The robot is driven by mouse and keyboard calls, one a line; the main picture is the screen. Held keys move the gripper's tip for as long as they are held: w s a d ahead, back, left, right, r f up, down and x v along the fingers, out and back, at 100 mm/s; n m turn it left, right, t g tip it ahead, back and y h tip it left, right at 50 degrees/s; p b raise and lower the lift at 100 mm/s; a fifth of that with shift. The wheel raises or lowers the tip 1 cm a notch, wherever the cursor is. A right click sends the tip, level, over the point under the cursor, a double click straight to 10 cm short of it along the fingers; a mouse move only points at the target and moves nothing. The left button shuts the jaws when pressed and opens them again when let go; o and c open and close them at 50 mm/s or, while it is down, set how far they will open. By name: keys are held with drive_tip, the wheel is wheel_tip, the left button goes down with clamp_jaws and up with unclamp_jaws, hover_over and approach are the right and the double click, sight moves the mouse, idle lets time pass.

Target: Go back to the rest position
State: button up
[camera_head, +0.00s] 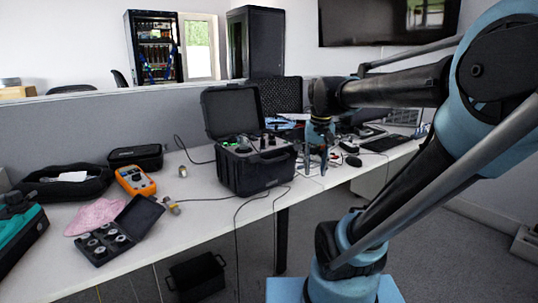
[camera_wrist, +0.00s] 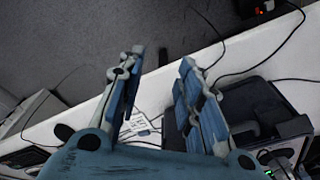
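My gripper (camera_head: 318,160) hangs from my blue and black arm above the table, just to the right of the open black case (camera_head: 255,172). In the wrist view my gripper (camera_wrist: 162,70) has its two blue fingers spread apart. Only floor, the table edge and a cable show between and behind them, so it looks empty. The black case (camera_wrist: 265,110) shows at the right of the wrist view, beside the right finger. I cannot tell the exact height of the fingertips above the table.
The white table (camera_head: 200,205) also holds an orange meter (camera_head: 135,180), a small box of round parts (camera_head: 110,235), a pink cloth (camera_head: 97,215) and a black pouch (camera_head: 65,185). A keyboard (camera_head: 382,143) lies at the right. Cables hang over the front edge; a black bin (camera_head: 197,277) stands below.

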drive_tip(key=s+d+f+n, duration=0.1)
drive_tip(key=s+d+f, duration=0.2)
drive_tip(key=s+f, duration=0.8)
wheel_tip(320, 180, down, 3)
drive_tip(key=shift+d+f+t, duration=0.15)
drive_tip(key=shift+d+t, duration=0.15)
drive_tip(key=shift+t, duration=0.1)
drive_tip(key=shift+w+f, duration=0.2)
drive_tip(key=shift+w, duration=0.25)
drive_tip(key=shift+a, duration=0.1)
